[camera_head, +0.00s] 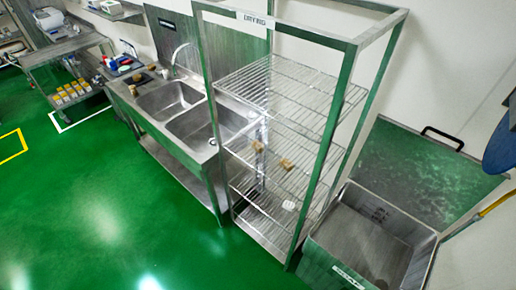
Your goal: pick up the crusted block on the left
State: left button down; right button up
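Two small brown blocks rest on a wire shelf of the metal drying rack (339,160). The left block (258,146) lies near the rack's left side, farther from the camera. The right block (286,164) lies a little nearer and to the right, apart from it. Both are small in the picture, so their crust cannot be made out. Neither of my grippers is in view.
A two-basin sink (169,98) adjoins the rack on the left. A deep metal bin (367,243) with a raised lid (425,170) stands at the right. A metal cart (66,75) is at the upper left. The green floor (75,200) at the left is clear.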

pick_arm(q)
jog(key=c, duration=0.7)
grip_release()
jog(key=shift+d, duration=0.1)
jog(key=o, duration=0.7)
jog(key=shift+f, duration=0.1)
